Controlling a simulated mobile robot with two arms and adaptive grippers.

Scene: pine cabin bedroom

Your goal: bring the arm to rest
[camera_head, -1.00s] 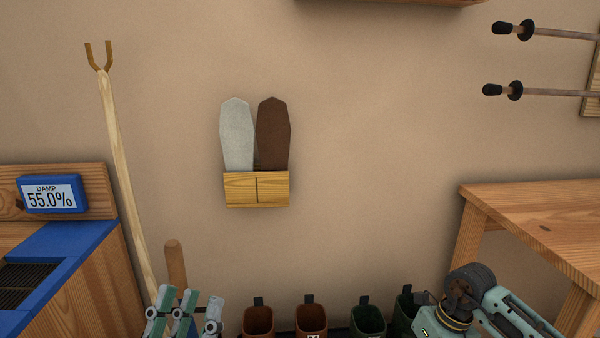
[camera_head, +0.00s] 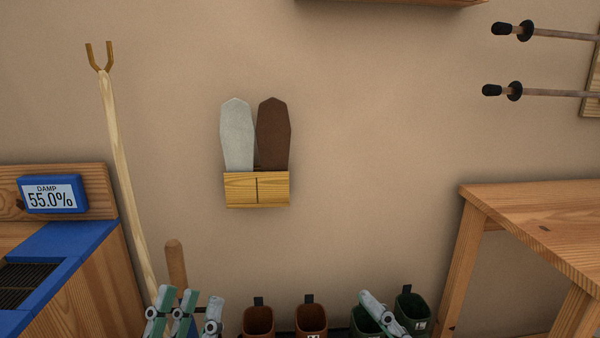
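My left gripper (camera_head: 186,312) shows at the bottom edge, left of centre, as pale green and grey finger links pointing up. Its lower part is cut off by the frame, and I cannot tell whether it is open or shut. I see nothing held in it. It is in front of a brown wooden handle (camera_head: 176,265). A grey and green piece of my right gripper (camera_head: 383,314) shows at the bottom, in front of the green boots. The rest of it is below the frame, so its opening is hidden.
Brown boots (camera_head: 258,320) and green boots (camera_head: 411,304) stand along the wall. A blue-topped wooden unit with a damp display (camera_head: 50,194) is left, beside a forked stick (camera_head: 118,165). A wooden table (camera_head: 545,222) is right. A wall holder (camera_head: 257,189) holds two insoles.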

